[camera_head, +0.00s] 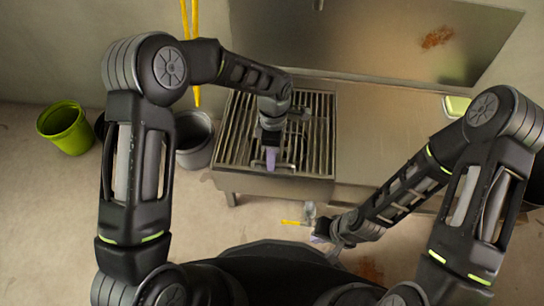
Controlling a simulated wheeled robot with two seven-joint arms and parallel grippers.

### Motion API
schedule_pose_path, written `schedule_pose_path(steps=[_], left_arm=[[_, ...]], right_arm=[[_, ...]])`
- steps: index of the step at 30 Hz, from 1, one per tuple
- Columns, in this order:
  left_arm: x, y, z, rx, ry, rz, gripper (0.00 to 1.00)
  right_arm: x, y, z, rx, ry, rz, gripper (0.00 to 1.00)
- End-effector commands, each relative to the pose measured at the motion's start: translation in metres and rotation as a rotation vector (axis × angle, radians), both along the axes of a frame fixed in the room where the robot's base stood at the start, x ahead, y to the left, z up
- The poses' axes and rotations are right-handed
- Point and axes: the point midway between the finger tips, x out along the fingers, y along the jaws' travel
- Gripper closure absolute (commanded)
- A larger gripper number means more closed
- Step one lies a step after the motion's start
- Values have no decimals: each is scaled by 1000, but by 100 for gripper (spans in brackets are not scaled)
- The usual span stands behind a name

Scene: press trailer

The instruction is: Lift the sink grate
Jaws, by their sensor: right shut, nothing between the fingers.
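The sink grate (313,140), a set of parallel metal bars, lies over the sink basin at the left end of the steel counter. My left gripper (270,158) reaches down over the middle of the grate, its purple fingertips at or just above the front bars. Whether it touches or grips a bar cannot be made out, and my arm hides part of the grate. My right gripper (321,238) is shut and empty, low in front of the counter and away from the grate.
The steel counter (385,130) extends right of the sink, with a green-rimmed item (457,105) on it. A yellow-handled valve (293,223) is close to my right gripper. A green bucket (66,128) and a grey bucket (194,138) stand on the floor at left.

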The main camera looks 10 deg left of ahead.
Motion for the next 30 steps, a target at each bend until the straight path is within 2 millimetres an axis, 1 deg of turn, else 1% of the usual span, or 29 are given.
schedule_pose_path(steps=[4,15,16,30], left_arm=[[0,0,0,0,0,0,68],[0,0,0,0,0,0,99],[0,0,0,0,0,0,100],[0,0,0,0,0,0,100]], right_arm=[[0,0,0,0,0,0,100],[0,0,0,0,0,0,100],[0,0,0,0,0,0,100],[0,0,0,0,0,0,100]])
